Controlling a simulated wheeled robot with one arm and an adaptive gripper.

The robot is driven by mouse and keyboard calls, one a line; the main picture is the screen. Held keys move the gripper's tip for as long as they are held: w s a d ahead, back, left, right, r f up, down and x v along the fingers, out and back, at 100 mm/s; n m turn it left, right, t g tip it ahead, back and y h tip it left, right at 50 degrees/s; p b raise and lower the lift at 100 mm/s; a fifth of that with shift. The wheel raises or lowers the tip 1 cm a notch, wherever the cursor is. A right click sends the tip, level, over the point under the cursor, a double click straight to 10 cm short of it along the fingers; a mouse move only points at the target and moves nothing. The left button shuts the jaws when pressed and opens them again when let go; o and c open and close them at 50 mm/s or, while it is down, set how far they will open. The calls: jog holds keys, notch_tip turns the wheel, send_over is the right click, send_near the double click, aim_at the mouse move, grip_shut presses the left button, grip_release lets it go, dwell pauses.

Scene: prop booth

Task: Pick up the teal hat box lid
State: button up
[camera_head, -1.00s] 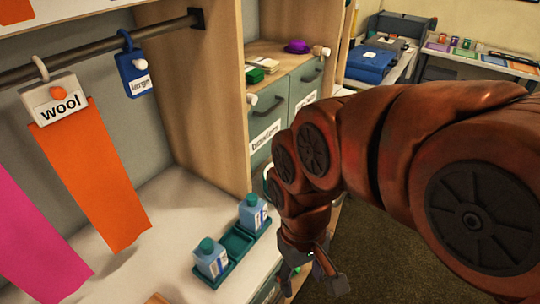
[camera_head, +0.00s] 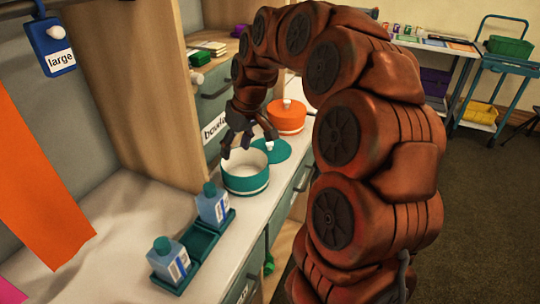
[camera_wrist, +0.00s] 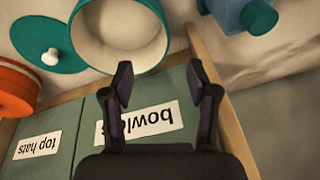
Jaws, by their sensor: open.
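The teal hat box lid (camera_head: 278,154) is a flat teal disc with a white knob, lying on the white counter just behind the open teal hat box (camera_head: 247,186). In the wrist view the lid (camera_wrist: 30,42) is at the upper left, with its knob clear. The round hat box (camera_wrist: 77,45) stands beside it, open, with a pale, empty-looking inside. My gripper (camera_head: 247,150) is open, above the hat box and beside the lid. In the wrist view my gripper (camera_wrist: 160,76) has nothing between its fingers, and the lid lies well to their left.
An orange lidded box (camera_head: 287,119) stands behind the lid. A teal tray (camera_head: 201,241) with two blue bottles (camera_head: 213,206) is in front of the hat box. The wooden cabinet side (camera_head: 120,90) rises at left. Labelled drawers (camera_wrist: 40,125) border the counter.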

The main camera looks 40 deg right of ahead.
jog(key=w+d+f+t+b, duration=0.1)
jog(key=w+d+f, duration=0.15)
jog(key=d, duration=0.25)
jog(key=w+d+f+b, duration=0.1)
jog(key=w+d, duration=0.3)
jog(key=d, duration=0.1)
jog(key=h+b, duration=0.1)
jog(key=b, duration=0.1)
send_near(270, 143)
jog(key=f, duration=0.2)
jog(key=shift+w+a+f+m+t, duration=0.2)
jog(key=shift+a+f+m+t, duration=0.1)
jog(key=shift+m+t, duration=0.1)
jog(key=shift+w+d+p+x, duration=0.15)
jog(key=shift+p+x, duration=0.15)
jog(key=shift+x, duration=1.6)
jog(key=shift+w+d+p+x, duration=0.1)
jog(key=shift+p+x, duration=0.15)
jog(key=shift+x, duration=1.7)
jog(key=shift+s, duration=0.1)
jog(key=c, duration=1.1)
